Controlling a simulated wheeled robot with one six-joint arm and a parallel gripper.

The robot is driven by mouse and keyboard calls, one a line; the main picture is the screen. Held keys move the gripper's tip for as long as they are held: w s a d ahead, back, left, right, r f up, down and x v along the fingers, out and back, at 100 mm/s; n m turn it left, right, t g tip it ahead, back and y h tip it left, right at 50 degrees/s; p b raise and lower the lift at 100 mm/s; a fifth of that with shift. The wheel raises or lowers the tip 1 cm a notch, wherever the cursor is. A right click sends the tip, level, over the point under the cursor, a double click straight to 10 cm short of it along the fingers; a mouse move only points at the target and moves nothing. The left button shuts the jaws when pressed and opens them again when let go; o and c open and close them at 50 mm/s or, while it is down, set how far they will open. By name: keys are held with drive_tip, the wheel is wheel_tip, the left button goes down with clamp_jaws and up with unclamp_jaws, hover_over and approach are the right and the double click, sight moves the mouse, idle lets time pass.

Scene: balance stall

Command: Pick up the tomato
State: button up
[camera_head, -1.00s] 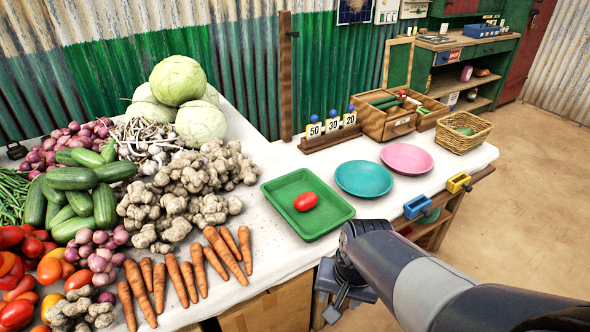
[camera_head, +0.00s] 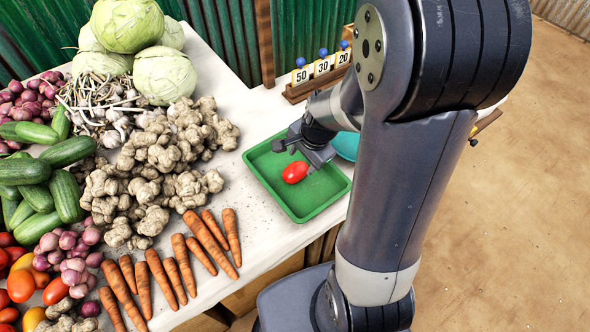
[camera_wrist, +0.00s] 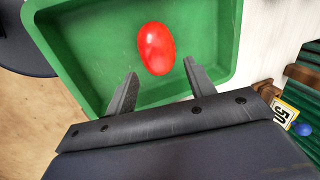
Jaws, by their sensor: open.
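The red oval tomato (camera_head: 295,172) lies alone in the green tray (camera_head: 261,157) on the white-topped table. My gripper (camera_head: 294,153) is over the tray, just beyond the tomato. In the wrist view the tomato (camera_wrist: 156,48) lies ahead of my gripper (camera_wrist: 160,78), roughly centred between the two fingertips. The fingers are spread with nothing between them. The tomato seems to be just past the tips; I cannot tell the height gap exactly. The green tray (camera_wrist: 88,50) fills much of the wrist view.
Carrots (camera_head: 160,275) and a heap of ginger (camera_head: 150,180) lie left of the tray. A teal plate (camera_head: 346,146) is right of it, mostly hidden by my arm. A wooden number rack (camera_head: 298,93) stands behind. Open floor (camera_head: 500,230) lies to the right.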

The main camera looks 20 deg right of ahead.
sight(298, 168)
drive_tip(key=shift+s+b+x, duration=0.2)
drive_tip(key=shift+b+x, duration=0.3)
drive_tip(key=shift+x, duration=2.5)
drive_tip(key=shift+a, duration=0.2)
drive_tip(key=c, duration=0.7)
